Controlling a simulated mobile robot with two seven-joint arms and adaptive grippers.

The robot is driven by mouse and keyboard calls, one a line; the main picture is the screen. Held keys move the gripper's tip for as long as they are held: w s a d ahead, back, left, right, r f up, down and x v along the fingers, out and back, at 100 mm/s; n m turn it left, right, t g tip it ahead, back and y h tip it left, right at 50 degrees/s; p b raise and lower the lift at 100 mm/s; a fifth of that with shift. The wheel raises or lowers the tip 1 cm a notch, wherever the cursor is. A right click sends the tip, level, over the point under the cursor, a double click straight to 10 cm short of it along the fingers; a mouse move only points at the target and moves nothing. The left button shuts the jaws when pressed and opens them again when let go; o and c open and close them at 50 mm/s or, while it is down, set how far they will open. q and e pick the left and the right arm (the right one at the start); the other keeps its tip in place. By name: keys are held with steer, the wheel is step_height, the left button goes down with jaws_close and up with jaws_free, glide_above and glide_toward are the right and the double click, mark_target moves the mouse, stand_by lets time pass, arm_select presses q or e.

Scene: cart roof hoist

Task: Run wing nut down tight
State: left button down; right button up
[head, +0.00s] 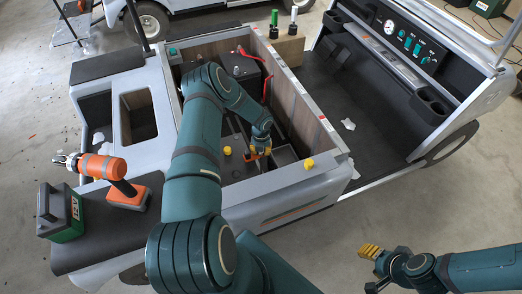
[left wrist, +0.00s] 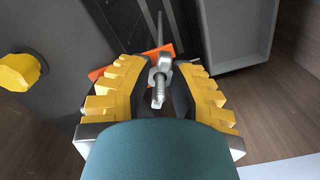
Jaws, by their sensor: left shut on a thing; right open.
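The wing nut (left wrist: 160,76) is a small silver piece on an upright threaded rod (left wrist: 159,93) in the left wrist view. My left gripper (left wrist: 160,86) has its yellow ridged fingers on both sides of it and is shut on it; the exact contact is partly hidden. An orange bar (left wrist: 128,70) lies just behind the nut. In the head view my left gripper (head: 258,154) reaches down into the cart's open compartment, and the nut is too small to tell there. My right gripper (head: 372,252) is open and empty over the floor at the lower right.
The compartment's wooden wall (head: 300,105) stands close right of the left gripper. A black battery (head: 232,72) with red cables is at the back. Yellow knobs (head: 309,163) are nearby. An orange drill (head: 103,167) and a green-black box (head: 60,212) stand on the left.

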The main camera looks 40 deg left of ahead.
arm_select(q)
steer(key=shift+w+a+r+m, duration=0.1)
steer(key=shift+m, duration=0.4)
steer(key=c, duration=0.8)
jaws_free()
steer(key=shift+o, duration=0.2)
step_height(320, 180, up, 12)
